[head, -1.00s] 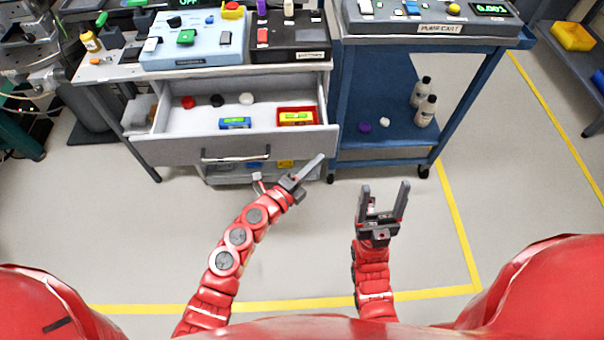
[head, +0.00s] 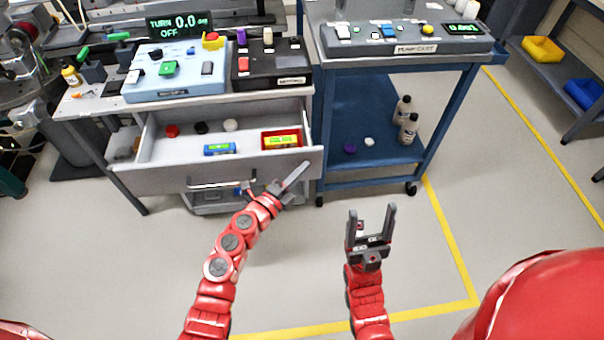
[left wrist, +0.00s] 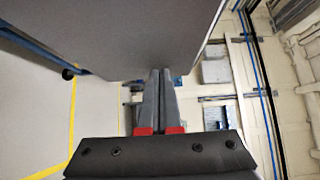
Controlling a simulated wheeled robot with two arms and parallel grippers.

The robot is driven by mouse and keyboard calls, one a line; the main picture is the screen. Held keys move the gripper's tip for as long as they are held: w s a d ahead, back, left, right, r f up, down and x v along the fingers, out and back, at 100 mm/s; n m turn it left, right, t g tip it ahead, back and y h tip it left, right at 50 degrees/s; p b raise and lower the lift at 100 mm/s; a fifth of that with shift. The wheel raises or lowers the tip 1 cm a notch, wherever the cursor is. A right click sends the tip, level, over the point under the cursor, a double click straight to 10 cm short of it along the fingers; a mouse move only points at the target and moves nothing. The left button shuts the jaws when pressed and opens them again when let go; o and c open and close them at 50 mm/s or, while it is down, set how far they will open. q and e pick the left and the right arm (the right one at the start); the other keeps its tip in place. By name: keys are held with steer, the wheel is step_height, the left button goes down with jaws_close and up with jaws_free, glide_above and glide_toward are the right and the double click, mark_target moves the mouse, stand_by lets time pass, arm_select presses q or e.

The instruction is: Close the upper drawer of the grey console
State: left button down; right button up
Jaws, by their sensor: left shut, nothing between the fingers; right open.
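The grey console's upper drawer (head: 150,180) is pulled out in the head view, with its inside and contents showing. Its handle (head: 222,184) is on the front panel. My left gripper (head: 302,168) is shut and empty, its fingertips at the right part of the drawer front; I cannot tell whether they touch. In the left wrist view the shut fingers (left wrist: 161,75) point at a large grey panel (left wrist: 120,35), which looks like the drawer front. My right gripper (head: 371,210) is open and empty over the floor, right of the left arm.
A blue cart (head: 330,120) with bottles (head: 408,128) stands close on the right. The floor in front is clear, with yellow tape lines (head: 445,230).

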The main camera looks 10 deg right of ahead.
arm_select(q)
steer(key=w+b, duration=0.1)
steer(key=w, duration=0.3)
steer(key=w+b, duration=0.2)
steer(key=w, duration=0.2)
steer(key=w+b, duration=0.2)
steer(key=w, duration=0.2)
steer(key=shift+w+f, duration=0.1)
steer(key=shift+f, duration=0.15)
steer(key=w+b, duration=0.5)
steer(key=w, duration=0.2)
steer(key=shift+w+b, duration=0.4)
steer(key=shift+w+r+b, duration=0.2)
steer(key=shift+w+b, duration=0.4)
steer(key=shift+w, duration=0.15)
steer(key=shift+a+r, duration=0.1)
steer(key=shift+r, duration=0.15)
